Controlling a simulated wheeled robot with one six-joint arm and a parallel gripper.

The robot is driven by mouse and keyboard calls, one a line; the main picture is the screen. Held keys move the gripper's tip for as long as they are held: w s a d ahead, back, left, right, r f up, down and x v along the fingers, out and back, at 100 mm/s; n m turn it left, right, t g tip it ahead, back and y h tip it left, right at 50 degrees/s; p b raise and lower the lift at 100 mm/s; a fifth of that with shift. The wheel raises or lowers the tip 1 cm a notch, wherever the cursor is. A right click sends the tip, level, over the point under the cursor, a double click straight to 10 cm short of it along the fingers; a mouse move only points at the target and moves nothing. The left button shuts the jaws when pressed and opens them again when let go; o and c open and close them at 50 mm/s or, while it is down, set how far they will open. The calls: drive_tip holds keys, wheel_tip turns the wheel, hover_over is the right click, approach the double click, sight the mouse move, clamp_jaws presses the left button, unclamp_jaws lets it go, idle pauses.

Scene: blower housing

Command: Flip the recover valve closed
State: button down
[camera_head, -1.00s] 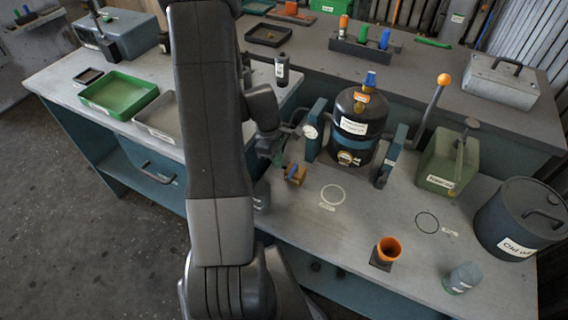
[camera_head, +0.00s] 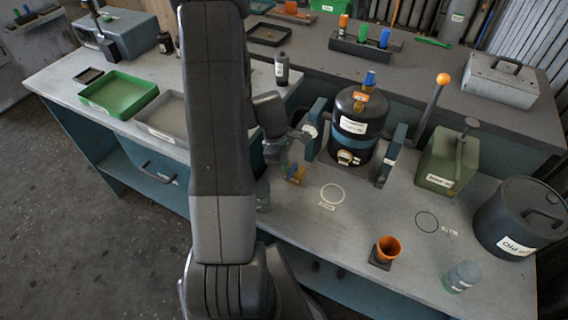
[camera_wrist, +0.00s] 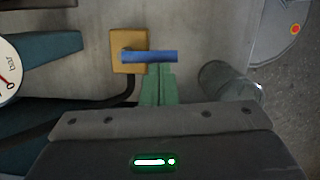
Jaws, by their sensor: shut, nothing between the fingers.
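A small valve has a yellow body (camera_wrist: 124,50) and a blue lever (camera_wrist: 150,57) that lies across the picture in the wrist view. In the head view the yellow valve body (camera_head: 298,175) sits low at the left of the black tank, partly hidden by my wrist. My gripper (camera_wrist: 158,70) is shut and empty, with its green fingers together. The fingertips are right at the lower edge of the lever; I cannot tell if they touch it. In the head view my gripper (camera_head: 284,166) is small and mostly hidden beside the valve.
A black tank (camera_head: 352,108) stands between teal brackets, with a pressure gauge (camera_wrist: 8,80) nearby. A clear cup (camera_wrist: 228,80) stands right of my fingers. The bench middle is fairly clear.

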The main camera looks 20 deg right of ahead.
drive_tip(key=shift+s+d+n, duration=0.1)
drive_tip(key=shift+s+n, duration=0.2)
drive_tip(key=shift+n, duration=0.5)
drive_tip(key=shift+s+d+n+t, duration=0.2)
drive_tip(key=shift+s+n+t, duration=0.1)
drive_tip(key=shift+n, duration=0.6)
drive_tip(key=d+n+p, duration=0.1)
drive_tip(key=n, duration=0.3)
drive_tip(key=s+d+n+t+p, duration=0.1)
drive_tip(key=n, duration=0.3)
drive_tip(key=d+n+t+p, duration=0.1)
drive_tip(key=d+n, duration=0.1)
drive_tip(key=n, duration=0.1)
drive_tip(key=shift+s+d+n, duration=0.1)
drive_tip(key=shift+s+n, duration=0.3)
drive_tip(key=shift+w, duration=0.1)
drive_tip(key=shift+w+a+p, duration=0.25)
drive_tip(key=shift+w+p, duration=0.1)
drive_tip(key=shift+w, duration=0.35)
